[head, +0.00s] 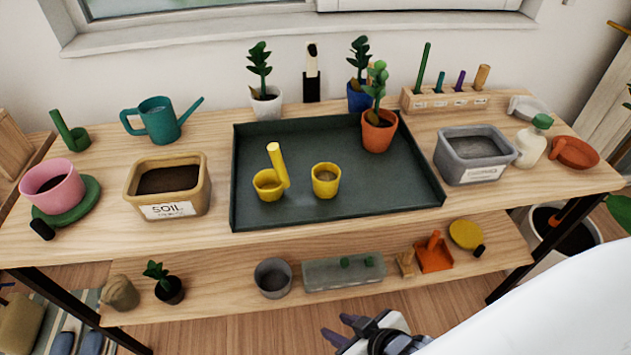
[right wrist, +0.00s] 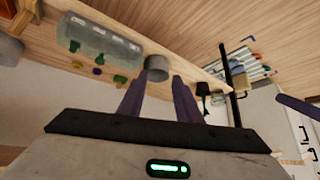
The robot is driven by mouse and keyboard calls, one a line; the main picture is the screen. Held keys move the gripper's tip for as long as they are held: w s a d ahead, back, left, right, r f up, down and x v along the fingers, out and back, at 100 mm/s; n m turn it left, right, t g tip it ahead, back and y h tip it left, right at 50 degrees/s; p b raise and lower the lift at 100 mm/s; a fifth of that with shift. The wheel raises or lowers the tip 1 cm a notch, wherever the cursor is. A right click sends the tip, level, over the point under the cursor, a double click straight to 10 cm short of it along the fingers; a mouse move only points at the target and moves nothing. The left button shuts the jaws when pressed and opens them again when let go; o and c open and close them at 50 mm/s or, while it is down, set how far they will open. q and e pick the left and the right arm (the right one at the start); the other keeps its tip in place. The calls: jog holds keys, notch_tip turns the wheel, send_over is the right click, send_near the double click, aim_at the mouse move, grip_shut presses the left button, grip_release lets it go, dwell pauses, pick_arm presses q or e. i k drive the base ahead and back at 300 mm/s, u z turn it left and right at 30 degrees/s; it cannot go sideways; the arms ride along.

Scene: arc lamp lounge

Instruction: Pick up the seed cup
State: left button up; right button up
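Two small yellow vessels stand on the dark green tray (head: 400,190) on the tabletop. One is a plain yellow cup (head: 326,189) with brownish contents, which looks like the seed cup. Left of it is a yellow cup-shaped piece (head: 267,192) with a tall upright handle. My right gripper (head: 345,329) is open and empty, low in front of the bench and well below the tray. In the right wrist view its two dark purple fingers (right wrist: 159,92) are apart. Neither yellow vessel shows in the right wrist view. My left gripper is out of view.
A soil tub (head: 168,212) stands left of the tray and a grey tub (head: 474,176) right. An orange-potted plant (head: 379,138) is at the tray's back right. The lower shelf (head: 225,285) carries a grey pot (head: 272,287) and a grey planter (head: 335,284). The tray's front right is clear.

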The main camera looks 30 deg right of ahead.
aim_at(326, 175)
jog(key=u, duration=0.3)
jog(key=i, duration=0.35)
jog(key=z, duration=1.45)
